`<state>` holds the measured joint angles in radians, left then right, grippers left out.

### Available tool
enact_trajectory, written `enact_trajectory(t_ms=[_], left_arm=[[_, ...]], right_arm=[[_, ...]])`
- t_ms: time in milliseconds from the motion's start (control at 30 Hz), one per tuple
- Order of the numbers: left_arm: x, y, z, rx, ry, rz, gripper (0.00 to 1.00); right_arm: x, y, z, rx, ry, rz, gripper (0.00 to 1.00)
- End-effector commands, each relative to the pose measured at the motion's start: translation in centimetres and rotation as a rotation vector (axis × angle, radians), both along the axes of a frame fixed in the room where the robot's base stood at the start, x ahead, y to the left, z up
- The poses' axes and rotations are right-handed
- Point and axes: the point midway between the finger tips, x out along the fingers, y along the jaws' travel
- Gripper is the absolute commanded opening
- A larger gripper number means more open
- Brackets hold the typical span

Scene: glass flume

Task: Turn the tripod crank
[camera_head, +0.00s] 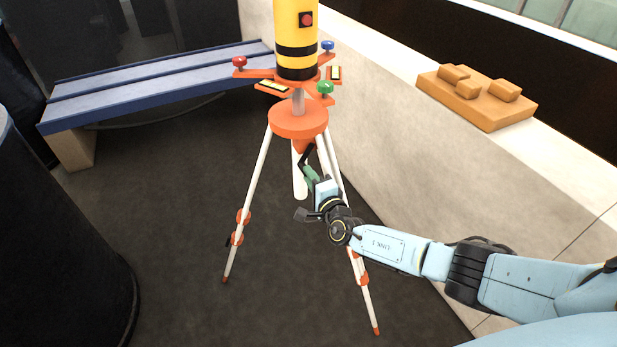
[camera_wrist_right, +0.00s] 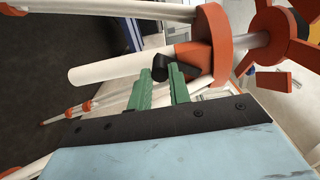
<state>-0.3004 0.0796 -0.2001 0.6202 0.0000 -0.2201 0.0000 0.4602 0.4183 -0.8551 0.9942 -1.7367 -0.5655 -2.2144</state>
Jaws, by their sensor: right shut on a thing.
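The tripod (camera_head: 297,119) stands upright with an orange head and white legs, and carries a yellow and black instrument (camera_head: 295,40). Its small black crank (camera_head: 306,157) hangs below the orange head on the near side. My right gripper (camera_head: 308,173) reaches up to it from below. In the right wrist view the green fingers of my right gripper (camera_wrist_right: 164,88) are closed around the black crank handle (camera_wrist_right: 161,68), beside the white centre column (camera_wrist_right: 120,65). Part of the handle is hidden between the fingers. My left gripper is not in view.
A blue slatted bench (camera_head: 150,85) stands behind the tripod at left. A pale wall ledge (camera_head: 400,130) runs close on the right, with an orange block piece (camera_head: 478,95) on top. A dark cylinder (camera_head: 65,220) stands at left. Dark floor between is clear.

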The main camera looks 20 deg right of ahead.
Motion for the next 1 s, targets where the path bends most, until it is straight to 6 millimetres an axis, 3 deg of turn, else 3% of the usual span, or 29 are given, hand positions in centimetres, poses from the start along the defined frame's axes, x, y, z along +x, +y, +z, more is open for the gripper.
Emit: enact_trajectory(t_ms=[500, 533, 700, 1000], left_arm=[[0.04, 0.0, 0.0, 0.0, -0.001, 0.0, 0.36], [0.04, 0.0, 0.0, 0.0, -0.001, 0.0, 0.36], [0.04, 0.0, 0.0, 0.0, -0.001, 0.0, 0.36], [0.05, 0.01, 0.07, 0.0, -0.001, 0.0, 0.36]], right_arm=[[-0.02, -0.19, -0.14, -0.021, 0.0, -0.001, 0.0], [-0.02, -0.19, -0.14, -0.021, 0.0, -0.001, 0.2], [-0.01, -0.17, -0.12, -0.021, 0.0, -0.001, 0.41], [-0.17, -0.16, -0.09, -0.02, 0.0, 0.0, 0.41]])
